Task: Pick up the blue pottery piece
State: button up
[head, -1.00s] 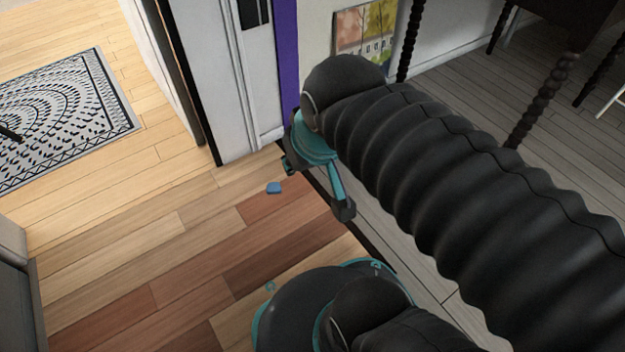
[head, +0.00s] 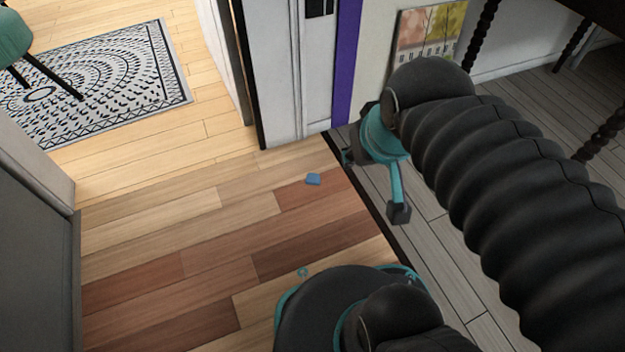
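The blue pottery piece (head: 313,179) is a small flat blue chip lying on the wooden floor in the head view, near the middle of the picture. My gripper (head: 372,185) is to the right of the piece and apart from it, above the floor near the dark threshold strip. One teal finger with a dark tip points down toward the viewer, and another dark fingertip shows at the left side. The fingers are spread apart with nothing seen between them. My black ribbed arm covers the right side of the view.
A white door frame (head: 285,75) with a purple edge (head: 347,60) stands just behind the piece. A patterned rug (head: 110,85) and a teal chair (head: 14,38) are at the upper left. A grey cabinet (head: 35,230) is at the left. The wooden floor left of the piece is clear.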

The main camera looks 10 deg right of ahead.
aim_at(314, 178)
jog(key=u, duration=3.25)
jog(key=k, duration=1.15)
jog(key=z, duration=1.25)
